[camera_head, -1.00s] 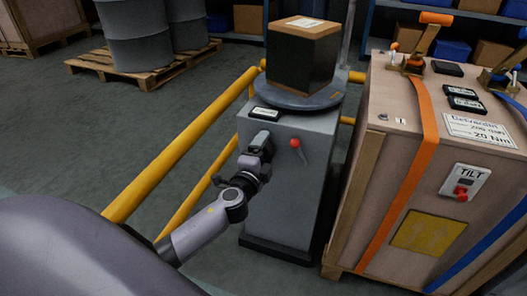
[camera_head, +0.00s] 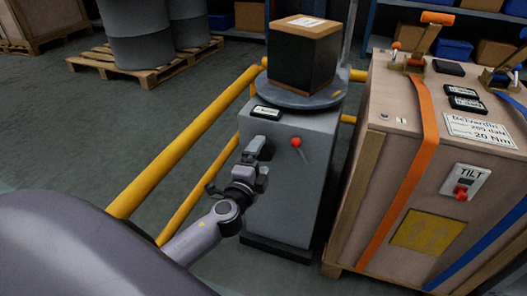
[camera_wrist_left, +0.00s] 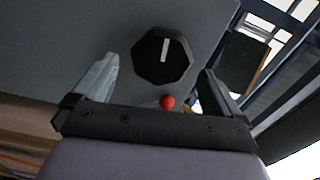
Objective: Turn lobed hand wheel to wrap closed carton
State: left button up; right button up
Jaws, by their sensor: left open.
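The black lobed hand wheel (camera_wrist_left: 162,56) with a white pointer line is on the grey face of the wrapping machine (camera_head: 290,190). In the left wrist view it appears between my left gripper's two spread fingers, with space on both sides. My left gripper (camera_head: 257,152) is open and empty, close to the machine's front; in the head view the wheel cannot be made out behind it. The carton (camera_head: 302,62) stands closed on the round turntable (camera_head: 318,103), dark around its sides, with a white label on top. My right gripper is out of view.
A red ball-ended lever (camera_head: 296,142) sits beside the gripper; its ball also shows in the left wrist view (camera_wrist_left: 168,102). Yellow rails (camera_head: 180,160) run left of the machine. A large wooden crate (camera_head: 365,190) with straps stands close on the right.

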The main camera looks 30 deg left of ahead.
aim_at(263, 154)
pick_arm(q)
jog(key=shift+v, duration=1.65)
